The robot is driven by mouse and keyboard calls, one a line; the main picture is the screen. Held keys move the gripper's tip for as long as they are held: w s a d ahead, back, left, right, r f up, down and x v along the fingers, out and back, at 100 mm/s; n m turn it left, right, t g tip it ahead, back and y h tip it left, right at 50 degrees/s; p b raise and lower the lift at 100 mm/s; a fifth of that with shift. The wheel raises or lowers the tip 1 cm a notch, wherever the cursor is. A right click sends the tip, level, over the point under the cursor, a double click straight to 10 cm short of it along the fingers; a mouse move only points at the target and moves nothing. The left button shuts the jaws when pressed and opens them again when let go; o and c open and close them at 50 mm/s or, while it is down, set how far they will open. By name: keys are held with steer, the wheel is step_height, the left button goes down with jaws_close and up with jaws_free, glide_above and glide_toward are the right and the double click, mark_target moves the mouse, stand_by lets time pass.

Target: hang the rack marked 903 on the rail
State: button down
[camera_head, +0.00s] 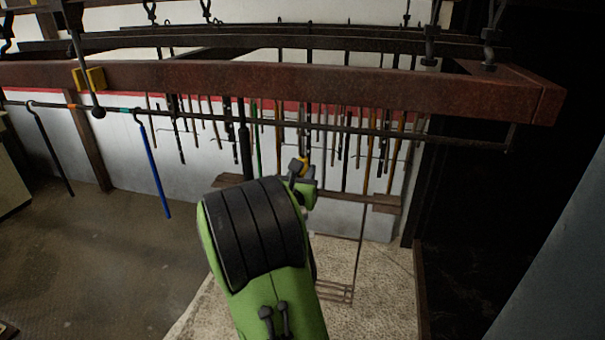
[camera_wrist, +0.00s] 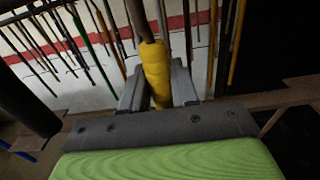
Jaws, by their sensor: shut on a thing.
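My gripper (camera_head: 300,170) is shut on a yellow grip (camera_wrist: 156,65), with a grey finger on each side of it in the wrist view. A dark rod runs up out of the grip. I take this to be the rack, but no number 903 is readable. A thin rod with a flat barred frame (camera_head: 336,291) shows low behind my arm; whether it joins the yellow grip is hidden. The rail (camera_head: 460,143) is a thin dark bar below the rusty beam. In the head view the gripper appears below the rail; their distance apart is unclear.
A black hooked rod (camera_head: 50,148) and a blue one (camera_head: 153,168) hang from the rail at left. Orange and teal bands mark the rail there. The rusty beam (camera_head: 300,87) runs above. Many thin rods show behind. The rail's right end looks clear.

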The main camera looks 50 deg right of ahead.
mark_target(304, 159)
steer(key=shift+w+d+r+p, duration=0.1)
steer(key=shift+d+r+p, duration=0.1)
steer(key=shift+r+p, duration=0.75)
steer(key=shift+w+d+r+p, duration=0.1)
steer(key=shift+d+r+p, duration=0.05)
steer(key=shift+r+p, duration=0.8)
steer(key=shift+f, duration=0.1)
steer(key=shift+p+x, duration=1.05)
steer(key=shift+x, duration=0.2)
steer(key=shift+s, duration=0.1)
steer(key=shift+p+x, duration=0.9)
steer(key=shift+x, duration=0.1)
steer(key=shift+f, duration=0.1)
